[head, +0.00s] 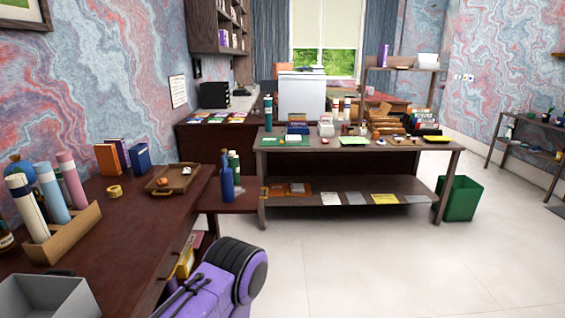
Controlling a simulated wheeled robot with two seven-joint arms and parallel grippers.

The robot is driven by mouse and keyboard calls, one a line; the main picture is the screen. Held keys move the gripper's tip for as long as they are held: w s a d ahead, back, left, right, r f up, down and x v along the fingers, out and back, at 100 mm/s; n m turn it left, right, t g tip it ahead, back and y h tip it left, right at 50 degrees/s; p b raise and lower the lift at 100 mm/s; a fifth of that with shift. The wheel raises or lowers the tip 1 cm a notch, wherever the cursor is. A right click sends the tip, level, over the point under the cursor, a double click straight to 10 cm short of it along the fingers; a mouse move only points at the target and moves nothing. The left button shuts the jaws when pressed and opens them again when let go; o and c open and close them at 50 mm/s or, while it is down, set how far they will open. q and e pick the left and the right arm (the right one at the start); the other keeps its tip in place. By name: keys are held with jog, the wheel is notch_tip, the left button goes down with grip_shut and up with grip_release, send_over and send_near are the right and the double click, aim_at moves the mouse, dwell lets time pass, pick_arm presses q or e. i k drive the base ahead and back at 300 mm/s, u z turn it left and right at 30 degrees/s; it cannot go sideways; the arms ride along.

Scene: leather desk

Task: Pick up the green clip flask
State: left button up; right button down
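A green flask with a pale band (234,162) stands behind a blue bottle (227,181), near the right end of the dark wooden desk (128,231). The blue bottle hides part of it, and a clip is too small to make out. A dark teal bottle (268,113) stands farther back, at the left end of the shelf table (350,148); I cannot tell whether it is a clip flask. Neither of my grippers is in view.
A wooden tray (190,178), a yellow tape roll (114,191), upright books (139,159) and a rack of tubes (66,238) occupy the desk. A grey box (48,296) is at the front left. A green bin (461,198) stands on the floor, which is clear at the right.

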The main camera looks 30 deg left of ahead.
aim_at(234, 164)
jog(key=u, duration=0.1)
jog(key=i, duration=1.4)
jog(key=u, duration=0.45)
